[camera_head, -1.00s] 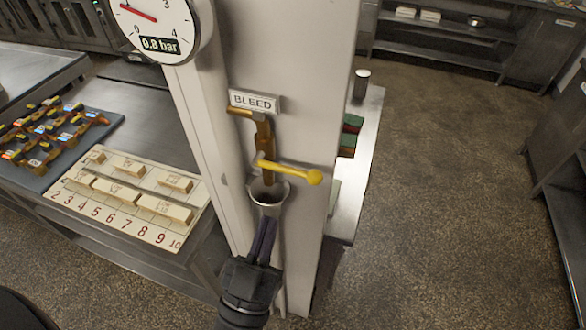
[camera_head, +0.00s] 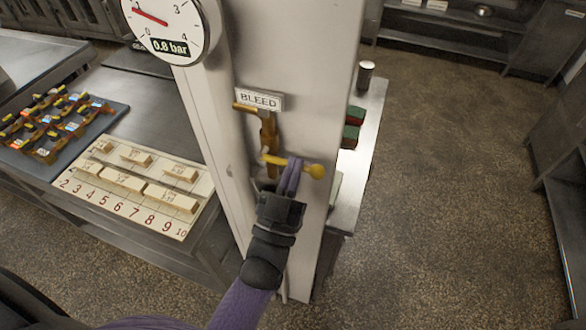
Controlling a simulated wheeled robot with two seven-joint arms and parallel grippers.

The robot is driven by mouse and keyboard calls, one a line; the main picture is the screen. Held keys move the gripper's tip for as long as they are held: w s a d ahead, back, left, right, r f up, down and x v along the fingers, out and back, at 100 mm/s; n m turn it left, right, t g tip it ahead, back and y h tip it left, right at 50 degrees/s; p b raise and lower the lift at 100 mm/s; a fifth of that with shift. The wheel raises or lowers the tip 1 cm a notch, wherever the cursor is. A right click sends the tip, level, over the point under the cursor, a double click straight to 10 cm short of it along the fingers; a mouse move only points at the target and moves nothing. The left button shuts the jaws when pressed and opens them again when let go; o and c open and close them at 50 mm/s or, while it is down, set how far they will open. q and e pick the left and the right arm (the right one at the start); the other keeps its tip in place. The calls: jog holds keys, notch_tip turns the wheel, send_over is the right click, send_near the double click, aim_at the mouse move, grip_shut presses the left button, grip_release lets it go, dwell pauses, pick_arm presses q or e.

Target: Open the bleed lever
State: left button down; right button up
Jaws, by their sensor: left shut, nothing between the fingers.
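The yellow bleed lever (camera_head: 314,171) with its round knob sticks out to the right from a brass valve (camera_head: 268,131) on the white column. The lever lies nearly level, tilted slightly down toward the knob. A BLEED label (camera_head: 259,99) is fixed above the valve. My left gripper (camera_head: 292,163) is shut and empty, with its purple fingertips at the lever, overlapping it just left of the knob. I cannot tell whether they touch it. The funnel below the valve is mostly hidden behind my gripper. My right gripper is not in view.
A gauge (camera_head: 163,28) reading 0.8 bar hangs on the column at top left. A numbered board with pale blocks (camera_head: 106,204) and a dark tray of brass fittings (camera_head: 112,115) lie on the left bench. A shelf (camera_head: 372,112) stands behind the column on the right.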

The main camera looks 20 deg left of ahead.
pick_arm(q)
jog(key=shift+f+m+h, duration=0.3)
jog(key=shift+m+h, duration=0.25)
jog(key=shift+m, duration=0.2)
jog(key=shift+f+m+h, duration=0.3)
jog(key=shift+m+h, duration=0.25)
jog(key=shift+m, duration=0.2)
jog(key=a+f+m+g+h, duration=0.2)
jog(key=f+m+g+h, duration=0.1)
jog(key=m, duration=0.6)
jog(key=a+f+m+g+h+p, duration=0.1)
jog(key=a+f+m+g+h, duration=0.1)
jog(key=m, duration=0.8)
jog(key=shift+a+f+m+g+h, duration=0.3)
jog(key=shift+f+g+h, duration=0.55)
jog(key=shift+g, duration=0.65)
jog(key=shift+w+r, duration=0.1)
jog(key=shift+w, duration=0.05)
